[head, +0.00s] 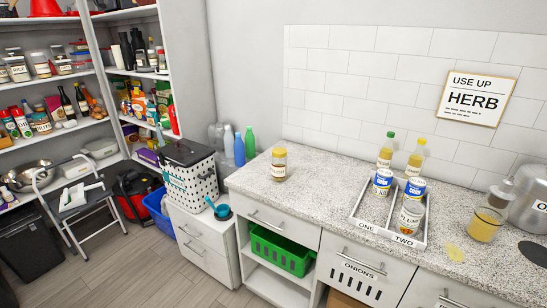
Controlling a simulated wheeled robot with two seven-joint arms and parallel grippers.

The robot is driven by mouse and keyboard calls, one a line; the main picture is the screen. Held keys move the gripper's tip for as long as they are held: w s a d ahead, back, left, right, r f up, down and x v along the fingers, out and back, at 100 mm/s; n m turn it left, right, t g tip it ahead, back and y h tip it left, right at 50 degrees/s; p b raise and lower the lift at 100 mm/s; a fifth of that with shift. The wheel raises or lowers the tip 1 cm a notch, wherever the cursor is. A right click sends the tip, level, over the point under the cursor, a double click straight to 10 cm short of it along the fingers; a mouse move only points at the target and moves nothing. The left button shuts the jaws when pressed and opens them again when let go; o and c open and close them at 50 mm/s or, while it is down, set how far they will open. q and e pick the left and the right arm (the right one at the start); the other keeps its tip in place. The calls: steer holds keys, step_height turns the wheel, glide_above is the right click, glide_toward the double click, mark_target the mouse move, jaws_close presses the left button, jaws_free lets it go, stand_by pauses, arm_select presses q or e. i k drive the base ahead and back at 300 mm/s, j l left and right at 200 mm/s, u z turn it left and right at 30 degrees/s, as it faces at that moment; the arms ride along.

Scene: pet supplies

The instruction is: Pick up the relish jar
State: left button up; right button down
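A small jar (279,165) with a yellowish-brown lid and a pale label stands upright on the left part of the speckled counter (330,183). Its label is too small to read, so I cannot tell for sure that it is the relish jar. More jars (40,65) stand on the shelves at the far left, also with unreadable labels. Neither of my grippers shows in the head view.
A white tray (391,235) marked ONE and TWO holds several cans; two bottles (416,158) stand by its back end. A glass of yellow liquid (485,225) and a metal pot (530,205) are at right. Counter around the jar is clear.

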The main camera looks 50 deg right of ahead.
mark_target(279, 157)
steer(key=i+z, duration=0.25)
steer(key=z, duration=0.15)
steer(key=i+j+z, duration=0.2)
steer(key=z, duration=0.2)
steer(key=i+j+z, duration=0.2)
steer(key=z, duration=0.2)
steer(key=i+j+z, duration=0.25)
steer(key=z, duration=0.2)
